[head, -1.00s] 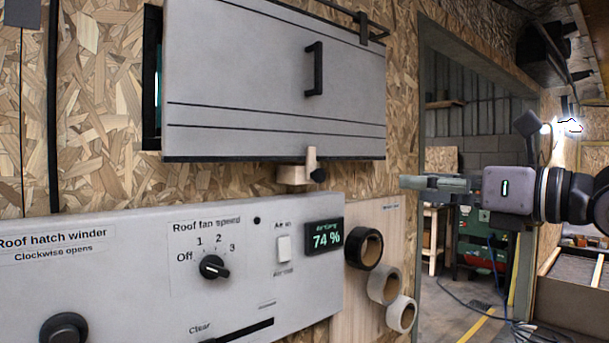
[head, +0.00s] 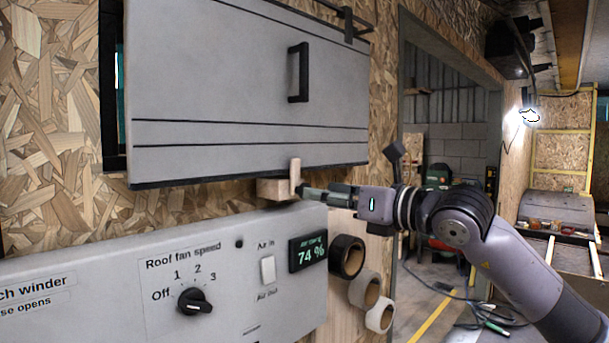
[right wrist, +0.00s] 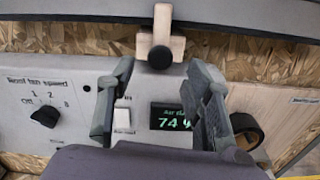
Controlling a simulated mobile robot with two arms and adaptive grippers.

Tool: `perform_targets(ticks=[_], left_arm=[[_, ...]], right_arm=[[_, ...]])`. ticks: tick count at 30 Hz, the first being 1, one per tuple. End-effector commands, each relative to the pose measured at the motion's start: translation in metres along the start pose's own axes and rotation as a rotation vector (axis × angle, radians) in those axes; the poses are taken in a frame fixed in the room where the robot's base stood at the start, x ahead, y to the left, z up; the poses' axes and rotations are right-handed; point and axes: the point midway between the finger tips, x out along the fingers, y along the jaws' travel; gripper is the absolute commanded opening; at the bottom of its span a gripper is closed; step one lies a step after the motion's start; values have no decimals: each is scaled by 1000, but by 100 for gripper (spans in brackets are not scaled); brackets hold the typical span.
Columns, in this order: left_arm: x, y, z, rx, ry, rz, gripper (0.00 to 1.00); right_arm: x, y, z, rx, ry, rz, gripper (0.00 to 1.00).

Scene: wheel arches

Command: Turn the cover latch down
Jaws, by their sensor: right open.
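The cover latch (head: 295,176) is a small pale wooden bar standing upright at the cover's lower edge, in front of a wooden block (head: 274,189). In the right wrist view the latch (right wrist: 162,24) also points up, with a dark round knob (right wrist: 160,57) at its lower end. The grey cover (head: 230,85) has a black handle and hangs above. My right gripper (head: 312,192) is at the latch's right side in the head view. In the wrist view the right gripper's (right wrist: 160,78) fingers are apart, with the knob beyond and between them. Contact cannot be told. My left gripper is not in view.
A grey control panel (head: 120,285) lies below, with a fan knob (head: 194,300), a white switch (head: 267,270) and a display (head: 307,251) reading 74 %. Several tape rolls (head: 364,289) hang right of it. A doorway opens farther right.

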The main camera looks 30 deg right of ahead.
Motion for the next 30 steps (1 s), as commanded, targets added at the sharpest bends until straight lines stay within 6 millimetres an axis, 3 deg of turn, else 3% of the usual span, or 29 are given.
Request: perform_targets(ticks=[1,6,12,22,30], left_arm=[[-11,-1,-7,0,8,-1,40],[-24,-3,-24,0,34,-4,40],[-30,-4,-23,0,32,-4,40],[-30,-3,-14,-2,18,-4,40],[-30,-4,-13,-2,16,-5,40]], right_arm=[[11,1,5,4,1,2,46],[40,1,4,3,1,1,46],[57,0,1,1,0,0,46],[59,0,0,0,0,-1,46],[59,0,0,0,0,-1,28]])
